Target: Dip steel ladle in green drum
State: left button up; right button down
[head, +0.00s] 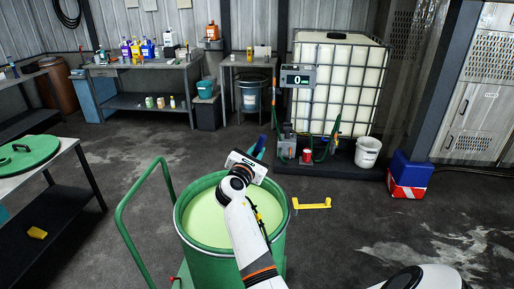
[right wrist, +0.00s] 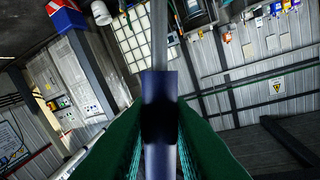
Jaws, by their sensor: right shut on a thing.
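The green drum (head: 232,243) stands open at the lower centre of the head view, filled with pale green liquid (head: 205,218). My right gripper (head: 256,160) is above the drum's far rim, its arm crossing over the opening. It is shut on the steel ladle's blue handle (head: 260,146). In the right wrist view the green-padded fingers close on both sides of the blue grip (right wrist: 159,100), and the steel shaft (right wrist: 159,40) runs upward from it. The ladle's bowl does not show in either view. My left gripper is not in view.
A green trolley handle (head: 122,216) rises left of the drum. A green lid (head: 30,151) lies on the left table. A yellow bracket (head: 312,205) lies on the floor right of the drum. A caged white tank (head: 338,80) stands behind, beside a white bucket (head: 367,153).

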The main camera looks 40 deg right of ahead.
jog(key=shift+f, duration=0.5)
notch_tip(320, 180, down, 14)
jog(key=b, duration=1.1)
jog(key=shift+r, duration=0.25)
jog(key=shift+f, duration=0.1)
notch_tip(320, 180, down, 9)
jog(key=b, duration=0.7)
dwell(0.8)
jog(key=shift+r, duration=0.25)
